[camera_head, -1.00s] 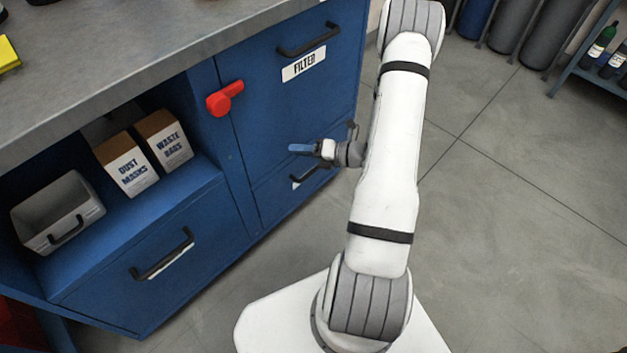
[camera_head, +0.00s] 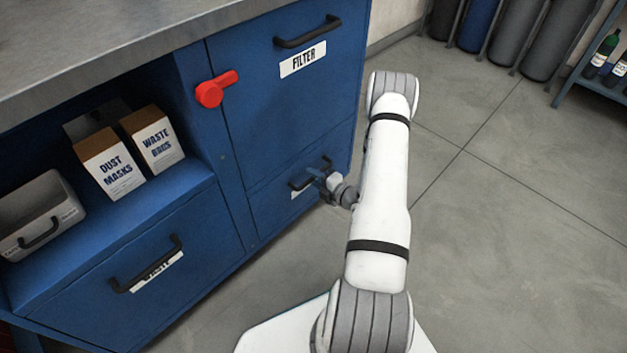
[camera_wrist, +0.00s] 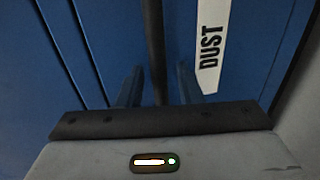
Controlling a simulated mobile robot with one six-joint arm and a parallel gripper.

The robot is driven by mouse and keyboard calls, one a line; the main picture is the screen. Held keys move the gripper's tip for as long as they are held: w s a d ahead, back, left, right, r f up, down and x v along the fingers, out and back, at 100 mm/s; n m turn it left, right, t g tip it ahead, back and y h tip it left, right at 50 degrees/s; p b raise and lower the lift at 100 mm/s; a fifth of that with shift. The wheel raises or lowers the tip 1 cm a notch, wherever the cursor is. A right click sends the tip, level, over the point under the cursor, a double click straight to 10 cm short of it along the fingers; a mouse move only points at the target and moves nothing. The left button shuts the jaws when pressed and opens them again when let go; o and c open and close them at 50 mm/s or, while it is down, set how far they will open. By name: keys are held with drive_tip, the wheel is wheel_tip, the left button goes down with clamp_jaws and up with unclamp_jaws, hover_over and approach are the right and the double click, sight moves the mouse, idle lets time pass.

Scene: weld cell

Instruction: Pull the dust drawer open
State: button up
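The dust drawer (camera_head: 270,208) is the low blue drawer under the FILTER door, and it looks closed. Its black bar handle (camera_head: 296,185) is partly hidden by my gripper (camera_head: 318,176). In the wrist view the handle (camera_wrist: 154,45) runs upright between the two blue fingers of my gripper (camera_wrist: 160,88). The fingers are apart, with a gap showing on each side of the bar, so the gripper is open around the handle. The white DUST label (camera_wrist: 209,45) on the drawer front is right of the handle.
The FILTER door (camera_head: 290,110) with its handle and a red latch (camera_head: 215,89) is above. A waste drawer (camera_head: 150,290) is at the left, below a shelf with two boxes (camera_head: 110,165) and a grey bin (camera_head: 40,212). The floor (camera_head: 500,200) at right is clear.

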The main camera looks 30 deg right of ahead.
drive_tip(key=shift+w+a, duration=0.1)
drive_tip(key=shift+w, duration=0.2)
clamp_jaws()
